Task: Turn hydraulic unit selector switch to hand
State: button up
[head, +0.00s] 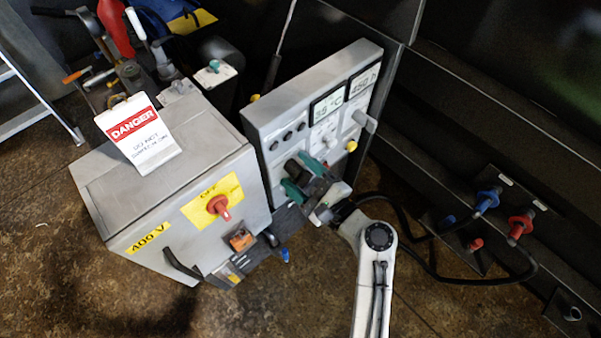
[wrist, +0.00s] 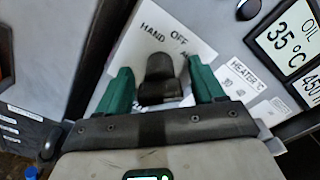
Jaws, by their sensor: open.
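The black selector switch (wrist: 160,72) sits on a white plate (wrist: 128,55) marked HAND and OFF, with a third label at right mostly hidden. In the wrist view the knob stands between the two green fingers of my gripper (wrist: 162,86), with visible gaps on both sides. I cannot tell exactly which mark it points to. In the head view my gripper (head: 302,177) is open at the lower part of the grey hydraulic unit panel (head: 316,95), around the dark knob (head: 297,170).
A grey 400 V cabinet (head: 150,205) with a red OFF switch (head: 218,206) and a danger sign (head: 138,135) stands close left of my gripper. The panel has a temperature display (head: 328,107) and a yellow knob (head: 351,146). Blue (head: 487,201) and red (head: 519,227) hose couplings are at right.

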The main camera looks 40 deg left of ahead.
jog(key=shift+c, duration=0.3)
jog(key=c, duration=1)
jog(key=shift+f+n, duration=0.1)
jog(key=shift+n, duration=0.2)
jog(key=n+b, duration=0.3)
jog(key=n, duration=0.1)
jog(key=shift+f+n+b, duration=0.1)
jog(key=shift+n+b, duration=0.2)
jog(key=shift+b, duration=0.1)
jog(key=n+b, duration=0.3)
jog(key=n, duration=0.1)
jog(key=shift+n, duration=0.3)
jog(key=n+b, duration=0.4)
jog(key=shift+n+b, duration=1.6)
jog(key=shift+n, duration=0.3)
